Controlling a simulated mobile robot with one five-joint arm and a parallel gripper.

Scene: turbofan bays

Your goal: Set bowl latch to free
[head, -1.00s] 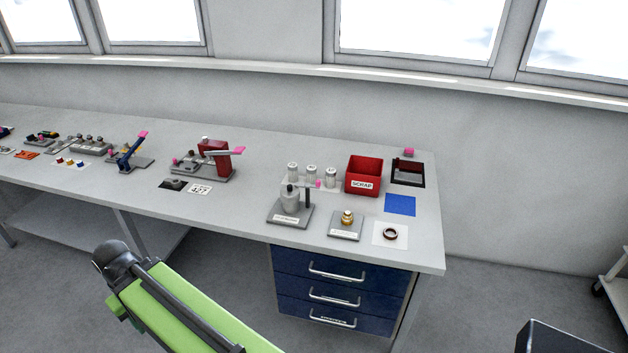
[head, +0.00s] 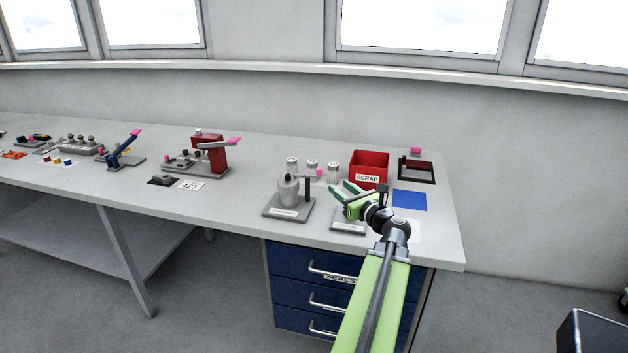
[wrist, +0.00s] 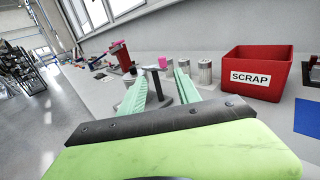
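The likely bowl latch is on a grey bowl fixture (head: 288,200) near the bench's front edge. The fixture has a squat grey bowl with a knob on top and a dark upright post (head: 305,184). A pink tab (head: 319,172) shows beside the post top; a pink tab also shows between my fingers in the wrist view (wrist: 162,62). I cannot read the latch's setting. My gripper (head: 341,190) is open and empty, right of the fixture and apart from it in the head view. In the wrist view its green fingers (wrist: 160,80) point towards the fixture, partly hiding it.
Several lidded jars (head: 312,168) stand behind the fixture. A red SCRAP bin (head: 369,167) is close behind my gripper. A small plate (head: 346,226) is partly under my gripper. A red press (head: 208,152) stands left.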

